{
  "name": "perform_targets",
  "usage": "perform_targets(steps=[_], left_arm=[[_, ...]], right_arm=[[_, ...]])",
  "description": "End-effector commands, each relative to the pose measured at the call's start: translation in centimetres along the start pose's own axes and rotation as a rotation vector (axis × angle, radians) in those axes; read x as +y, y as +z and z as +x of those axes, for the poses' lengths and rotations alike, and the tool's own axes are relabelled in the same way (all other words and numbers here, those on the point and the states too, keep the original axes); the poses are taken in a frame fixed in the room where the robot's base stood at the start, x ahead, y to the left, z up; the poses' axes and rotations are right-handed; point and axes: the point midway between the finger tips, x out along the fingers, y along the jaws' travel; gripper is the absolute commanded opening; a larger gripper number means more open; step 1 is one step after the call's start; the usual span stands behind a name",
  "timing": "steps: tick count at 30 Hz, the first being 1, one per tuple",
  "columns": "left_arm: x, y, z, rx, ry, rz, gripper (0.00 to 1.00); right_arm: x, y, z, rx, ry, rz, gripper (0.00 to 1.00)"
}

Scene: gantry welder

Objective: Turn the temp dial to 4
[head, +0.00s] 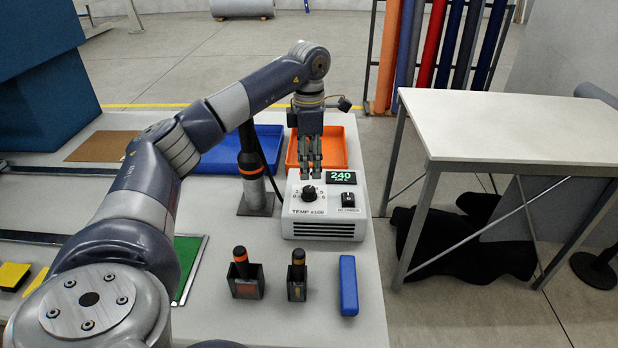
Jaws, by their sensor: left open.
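The temp dial (309,193) is a black round knob on the top face of a white control unit (300,229), above the label "TEMP x100". The number that its pointer marks is too small to tell. A green display (341,177) beside it reads 240, and a black switch (348,199) sits to the right of the dial. My left gripper (311,172) points down just behind and above the dial, open and with nothing seen between its fingers. Whether the fingertips touch the unit cannot be told. My right gripper is not in view.
An orange tray (340,146) and a blue tray (212,160) lie behind the unit. A tool stand (256,203) with a cable is close on its left. Two tool holders (245,287) and a blue block (348,286) stand in front. A white table (510,125) is to the right.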

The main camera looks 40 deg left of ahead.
Motion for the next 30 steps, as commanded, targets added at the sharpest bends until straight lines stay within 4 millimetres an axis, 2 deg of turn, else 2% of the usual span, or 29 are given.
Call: perform_targets(steps=[3, 9, 26, 30], left_arm=[[0.0, 0.1, -2.1, -0.002, 0.001, 0.001, 0.49], [0.0, 0.0, -3.8, -0.001, 0.000, 0.000, 0.49], [0.0, 0.0, -4.0, 0.000, 0.000, 0.000, 0.49], [0.0, 0.0, -4.9, 0.000, 0.000, 0.000, 0.49]], right_arm=[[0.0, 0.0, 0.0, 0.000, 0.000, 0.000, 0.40], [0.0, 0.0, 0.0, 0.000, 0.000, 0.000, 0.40], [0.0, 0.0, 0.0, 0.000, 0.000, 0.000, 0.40], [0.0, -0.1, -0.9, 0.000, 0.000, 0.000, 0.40]])
